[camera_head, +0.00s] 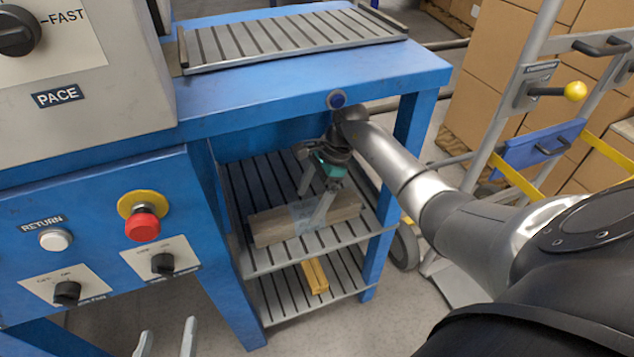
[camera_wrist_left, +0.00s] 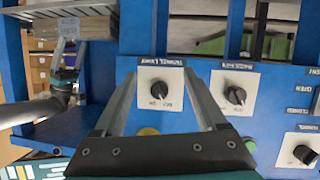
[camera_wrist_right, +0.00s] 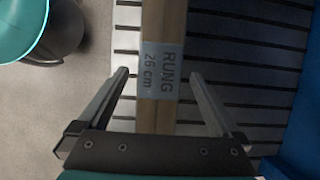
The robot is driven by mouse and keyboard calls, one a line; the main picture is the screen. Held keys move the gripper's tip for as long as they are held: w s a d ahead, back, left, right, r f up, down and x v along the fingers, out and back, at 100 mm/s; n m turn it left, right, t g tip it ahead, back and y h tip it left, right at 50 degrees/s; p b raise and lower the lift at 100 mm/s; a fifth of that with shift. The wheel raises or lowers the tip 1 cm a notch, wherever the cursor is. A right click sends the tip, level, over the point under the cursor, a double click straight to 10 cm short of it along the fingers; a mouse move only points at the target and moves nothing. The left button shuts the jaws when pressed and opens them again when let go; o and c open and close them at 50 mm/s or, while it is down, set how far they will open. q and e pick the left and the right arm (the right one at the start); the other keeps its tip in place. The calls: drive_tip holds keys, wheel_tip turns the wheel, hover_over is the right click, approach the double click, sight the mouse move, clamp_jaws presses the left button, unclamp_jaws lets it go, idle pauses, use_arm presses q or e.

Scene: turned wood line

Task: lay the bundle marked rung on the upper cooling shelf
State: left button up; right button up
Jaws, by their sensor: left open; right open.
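The wooden bundle (camera_head: 272,228) lies flat on the slatted upper cooling shelf (camera_head: 258,262), near its front edge. In the right wrist view its label (camera_wrist_right: 160,72) reads RUNG 26 cm. My right gripper (camera_head: 314,200) reaches in under the blue tabletop and points down at the bundle. Its open fingers (camera_wrist_right: 159,78) stand on either side of the bundle at the label, with gaps on both sides. My left gripper (camera_head: 167,342) is open and empty, low in front of the blue control panel; its fingers also show in the left wrist view (camera_wrist_left: 160,80).
The lower shelf (camera_head: 275,300) holds a yellow piece (camera_head: 315,275). A blue table leg (camera_head: 232,260) stands left of the shelves. The control panel has a red button (camera_head: 142,227) and knobs. A hand truck (camera_head: 500,150) and cardboard boxes stand at right. The upper shelf's rear is bare.

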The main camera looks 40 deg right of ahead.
drive_tip(key=shift+p+v, duration=0.4)
drive_tip(key=shift+v, duration=0.65)
drive_tip(key=shift+p+v, duration=0.35)
drive_tip(key=shift+v, duration=0.5)
use_arm(q)
drive_tip(key=a+g, duration=0.1)
drive_tip(key=a+g+y, duration=0.1)
drive_tip(key=s+a+f+g, duration=0.1)
drive_tip(key=shift+a+f+y, duration=0.1)
drive_tip(key=shift+y, duration=0.3)
